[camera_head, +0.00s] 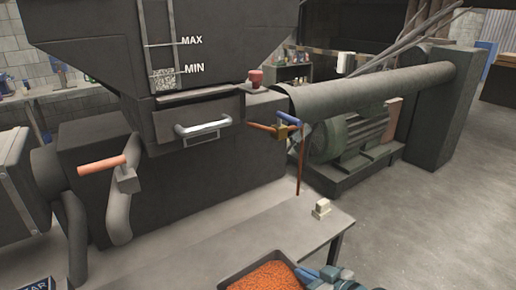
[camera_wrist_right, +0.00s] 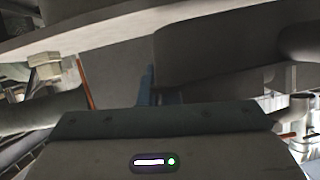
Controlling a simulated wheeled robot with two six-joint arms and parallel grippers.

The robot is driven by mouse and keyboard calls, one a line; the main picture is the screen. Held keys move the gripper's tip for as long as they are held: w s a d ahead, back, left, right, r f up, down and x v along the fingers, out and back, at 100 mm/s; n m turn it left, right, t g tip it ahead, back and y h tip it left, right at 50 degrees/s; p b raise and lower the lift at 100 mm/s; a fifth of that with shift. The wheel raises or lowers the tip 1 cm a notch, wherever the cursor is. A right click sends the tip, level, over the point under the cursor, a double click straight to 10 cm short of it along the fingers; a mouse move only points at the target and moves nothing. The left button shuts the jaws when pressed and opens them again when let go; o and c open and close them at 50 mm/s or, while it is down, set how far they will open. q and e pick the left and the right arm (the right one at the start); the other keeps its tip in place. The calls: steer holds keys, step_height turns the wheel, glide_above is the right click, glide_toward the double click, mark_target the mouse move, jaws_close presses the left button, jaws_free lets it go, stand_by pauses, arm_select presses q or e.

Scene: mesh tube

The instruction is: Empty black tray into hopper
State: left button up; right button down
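The black tray (camera_head: 237,272) is at the bottom edge of the head view, filled with orange pellets (camera_head: 268,278); its near part is cut off. My right gripper (camera_head: 322,276) is at the tray's right rim, with blue-grey parts showing. Whether its fingers are closed on the rim is not clear. In the right wrist view a bluish finger (camera_wrist_right: 147,85) stands out from the gripper body beside a dark surface, which I cannot identify surely. The dark hopper (camera_head: 100,35) with MAX and MIN marks stands at the upper left, its top cut off. My left gripper is not seen.
A grey table (camera_head: 215,245) lies in front of the machine, with a small pale block (camera_head: 321,208) on its far right corner. A silver handle (camera_head: 203,126), an orange-handled lever (camera_head: 103,165) and a thick pipe (camera_head: 370,92) stick out. The floor at right is clear.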

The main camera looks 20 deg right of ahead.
mark_target(291, 261)
steer(key=shift+r, duration=0.1)
steer(key=w+r+m+h, duration=0.1)
steer(key=w+a+r+h, duration=0.1)
steer(key=w, duration=0.1)
steer(key=w+a+m+t+h, duration=0.1)
steer(key=w, duration=0.1)
steer(key=shift+r+m, duration=0.3)
steer(key=shift+r, duration=0.1)
steer(key=shift+w+a+r+m+h, duration=0.8)
steer(key=shift+w+r+m+h, duration=0.2)
steer(key=shift+w+r+h, duration=0.15)
